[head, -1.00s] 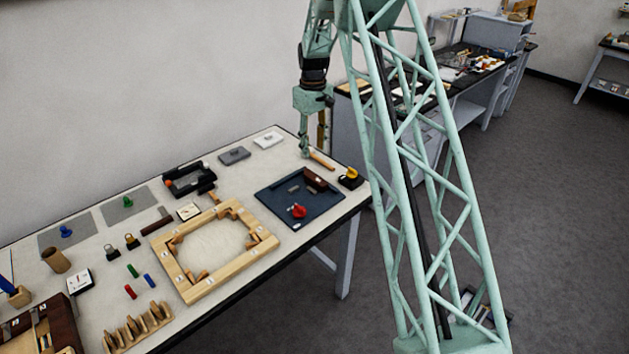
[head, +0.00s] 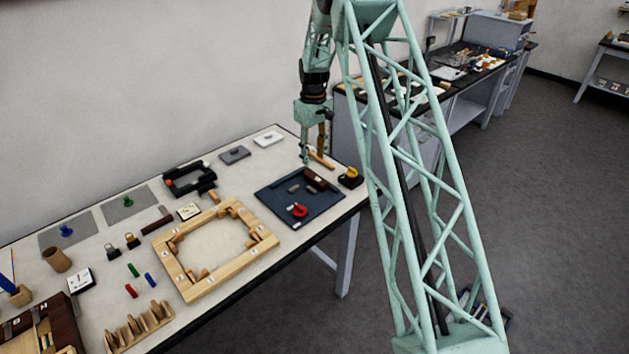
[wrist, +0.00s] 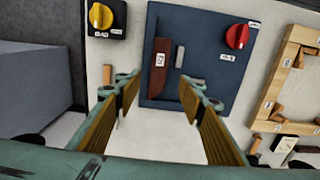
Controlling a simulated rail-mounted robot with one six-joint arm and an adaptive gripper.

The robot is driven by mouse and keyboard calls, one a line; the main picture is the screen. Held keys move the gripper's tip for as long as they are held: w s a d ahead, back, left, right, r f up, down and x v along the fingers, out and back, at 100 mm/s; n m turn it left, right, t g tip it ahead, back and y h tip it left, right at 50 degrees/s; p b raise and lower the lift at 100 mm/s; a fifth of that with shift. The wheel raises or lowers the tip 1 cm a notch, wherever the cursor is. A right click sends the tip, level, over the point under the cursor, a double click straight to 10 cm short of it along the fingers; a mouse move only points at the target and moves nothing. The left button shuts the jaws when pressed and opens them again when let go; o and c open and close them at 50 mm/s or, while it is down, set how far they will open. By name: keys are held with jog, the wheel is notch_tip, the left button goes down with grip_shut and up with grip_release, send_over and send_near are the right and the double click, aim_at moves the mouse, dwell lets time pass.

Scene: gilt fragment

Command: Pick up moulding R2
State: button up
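The dark red-brown moulding (wrist: 187,80) lies on the blue mat (wrist: 215,67) in the wrist view; a small white label on it looks like R2, but is hard to read. In the head view the moulding (head: 314,179) is at the mat's far right part. My gripper (wrist: 162,98) is open and empty, its two fingers spread with the near end of the moulding showing beyond and between them. In the head view my gripper (head: 313,156) hangs over the table just beyond the mat, fingers pointing down, apart from the moulding.
A small grey block (wrist: 180,57) lies close beside the moulding. A red-knobbed piece (wrist: 237,37) sits on the mat; a yellow-knobbed block (wrist: 105,17) stands off it. A wooden stick (head: 321,160) lies near my fingers. A wooden frame (head: 180,272) is left of the mat.

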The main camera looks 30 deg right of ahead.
aim_at(314, 176)
jog(key=shift+f, duration=2)
jog(key=shift+f, duration=0.15)
jog(key=shift+s+d+f+p, duration=0.1)
jog(key=shift+f+p, duration=0.15)
jog(key=shift+f, duration=1)
jog(key=shift+d+f+p, duration=0.1)
jog(key=shift+f+p, duration=0.15)
jog(key=shift+f, duration=0.95)
jog(key=shift+c, duration=0.3)
jog(key=c, duration=0.9)
